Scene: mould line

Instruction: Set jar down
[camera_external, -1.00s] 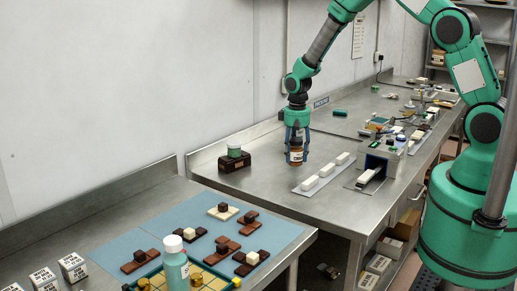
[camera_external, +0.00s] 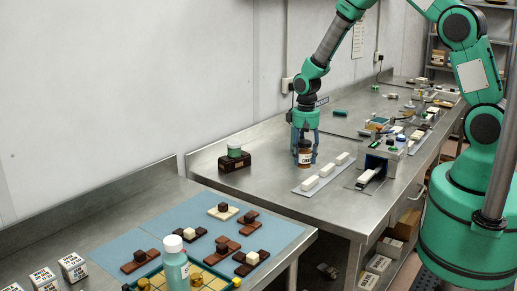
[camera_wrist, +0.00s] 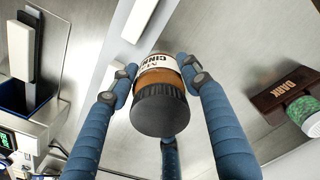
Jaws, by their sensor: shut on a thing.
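A brown jar with a white label and dark lid (camera_external: 305,154) is between the fingers of my gripper (camera_external: 304,148) over the steel bench. In the wrist view the jar (camera_wrist: 160,100) has its dark lid toward the camera and its label partly reads "CINN". The blue fingers of my gripper (camera_wrist: 160,85) are shut around it. The jar is close to the bench top, but I cannot tell whether its base touches it.
A pale strip with white bars (camera_external: 311,182) lies to the right. Bare steel (camera_external: 275,165) lies between block and strip.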

